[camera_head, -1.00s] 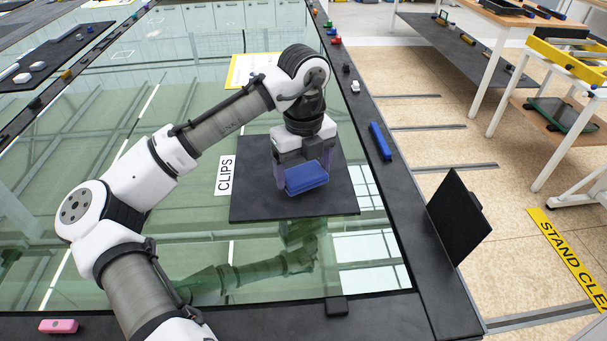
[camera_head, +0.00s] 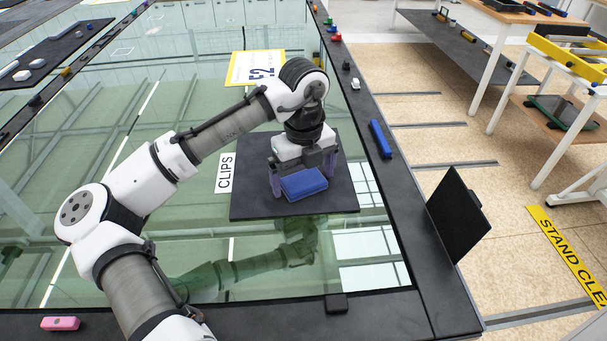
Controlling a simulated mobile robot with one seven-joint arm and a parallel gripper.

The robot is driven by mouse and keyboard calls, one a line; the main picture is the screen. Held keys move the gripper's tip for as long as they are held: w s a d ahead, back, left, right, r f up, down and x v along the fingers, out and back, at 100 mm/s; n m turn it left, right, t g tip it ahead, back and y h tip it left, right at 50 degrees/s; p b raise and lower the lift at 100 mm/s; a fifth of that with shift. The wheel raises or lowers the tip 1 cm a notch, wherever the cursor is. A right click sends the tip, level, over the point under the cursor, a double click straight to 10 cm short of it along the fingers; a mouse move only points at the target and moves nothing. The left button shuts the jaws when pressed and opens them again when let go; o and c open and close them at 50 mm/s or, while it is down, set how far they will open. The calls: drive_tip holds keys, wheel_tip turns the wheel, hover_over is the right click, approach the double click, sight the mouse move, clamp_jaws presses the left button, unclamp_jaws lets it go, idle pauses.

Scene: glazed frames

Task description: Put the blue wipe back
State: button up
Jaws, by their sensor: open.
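The blue wipe (camera_head: 304,184) is a flat blue block that lies on the black mat (camera_head: 255,207) beside the CLIPS label (camera_head: 225,173). My gripper (camera_head: 300,181) points down over the mat from behind the wipe. Its two purple fingers stand apart, one at the wipe's left and one beyond its right end. The fingers are open and a gap shows beside the wipe. The back of the wipe is partly hidden under the gripper body.
A blue bar (camera_head: 380,139) lies on the dark table edge to the right. A black upright panel (camera_head: 458,215) stands at the right corner. A pink block (camera_head: 60,323) lies at the front left. A yellow-bordered sign (camera_head: 255,68) lies behind my arm. The glass is otherwise mostly clear.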

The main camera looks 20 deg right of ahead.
sight(304, 181)
wheel_tip(304, 181, up, 12)
drive_tip(key=b, duration=0.1)
drive_tip(key=shift+r+b, duration=0.15)
drive_tip(key=shift+b, duration=0.2)
drive_tip(key=shift+s, duration=0.1)
idle(0.4)
